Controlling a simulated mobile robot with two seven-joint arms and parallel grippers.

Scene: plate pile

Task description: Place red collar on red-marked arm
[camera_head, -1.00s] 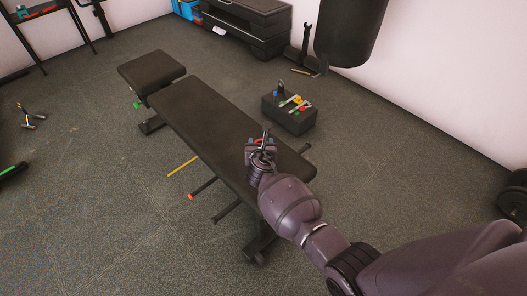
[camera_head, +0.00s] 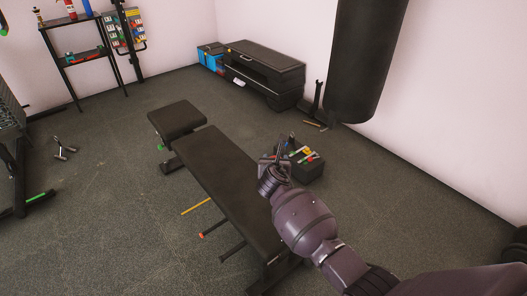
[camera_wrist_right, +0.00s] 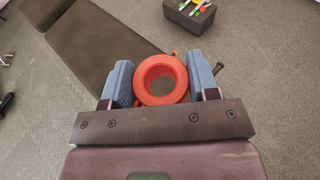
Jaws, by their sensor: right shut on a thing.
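The red collar (camera_wrist_right: 138,84) is a thick ring held between the two blue-grey fingers of my right gripper (camera_wrist_right: 161,82) in the right wrist view. Its round opening faces the camera. In the head view my right gripper (camera_head: 275,156) is above the far-right side of the black bench (camera_head: 225,175), and the collar cannot be made out there. The red-marked arm (camera_head: 214,228) is a dark bar sticking out from the bench's left side, with a red tip. The gripper is up and to the right of it, well apart. My left gripper is not in view.
A yellow bar (camera_head: 196,206) and another dark bar (camera_head: 233,251) flank the red-marked arm. A black box of small coloured items (camera_head: 312,171) stands right of the bench. A punching bag (camera_head: 367,60) hangs behind. The floor left of the bench is mostly clear.

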